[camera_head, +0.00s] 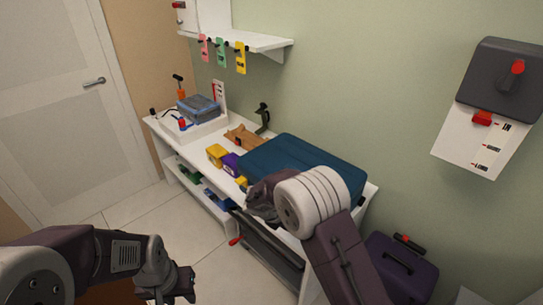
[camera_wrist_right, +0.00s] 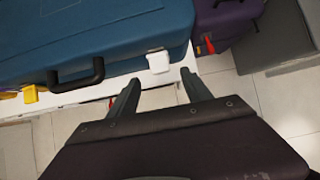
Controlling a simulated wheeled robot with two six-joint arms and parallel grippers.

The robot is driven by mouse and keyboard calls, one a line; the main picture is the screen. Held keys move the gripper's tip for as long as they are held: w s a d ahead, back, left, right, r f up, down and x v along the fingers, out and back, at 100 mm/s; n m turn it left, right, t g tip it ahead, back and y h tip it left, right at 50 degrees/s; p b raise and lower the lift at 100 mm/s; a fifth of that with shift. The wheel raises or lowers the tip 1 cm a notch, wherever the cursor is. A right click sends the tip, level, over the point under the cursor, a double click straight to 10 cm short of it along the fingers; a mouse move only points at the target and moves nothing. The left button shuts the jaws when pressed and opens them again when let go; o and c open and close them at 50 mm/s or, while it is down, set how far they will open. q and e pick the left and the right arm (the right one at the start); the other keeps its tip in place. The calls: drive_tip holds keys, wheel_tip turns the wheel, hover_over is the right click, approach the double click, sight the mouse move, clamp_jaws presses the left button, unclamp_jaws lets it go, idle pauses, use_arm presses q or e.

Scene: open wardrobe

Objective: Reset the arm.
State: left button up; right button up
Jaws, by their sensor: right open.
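My right gripper (camera_wrist_right: 161,90) is open, with its two fingers apart and nothing between them. In the right wrist view its fingertips point toward the near side of a blue case. In the head view the right arm reaches in front of the bench, and its hand (camera_head: 265,200) is partly hidden by its own wrist. My left gripper (camera_head: 180,286) is at the bottom of the head view, low over the floor and away from the bench. I cannot tell whether its fingers are open or shut.
The blue case (camera_head: 290,158) lies on a white bench (camera_head: 160,130) along the green wall. It also shows in the wrist view (camera_wrist_right: 100,30). A purple case (camera_head: 403,265) stands on the floor at right. A grey box (camera_head: 198,108) sits farther back. Floor at left is clear.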

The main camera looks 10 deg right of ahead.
drive_tip(key=d+r+m, duration=0.3)
drive_tip(key=d+r, duration=0.3)
drive_tip(key=s+d+r+m+g+y, duration=0.15)
drive_tip(key=s+d+m, duration=0.25)
drive_tip(key=s+m, duration=0.5)
drive_tip(key=s+a+f+m+y, duration=0.2)
drive_tip(key=s+a+m, duration=0.1)
drive_tip(key=s+m, duration=0.3)
drive_tip(key=s+a+f+m+g+y, duration=0.1)
drive_tip(key=s+a+m+y, duration=0.1)
drive_tip(key=s+m, duration=0.5)
drive_tip(key=shift+s+a+f+m, duration=0.15)
drive_tip(key=shift+a+f+m, duration=0.25)
drive_tip(key=shift+m, duration=0.1)
drive_tip(key=shift+g, duration=0.25)
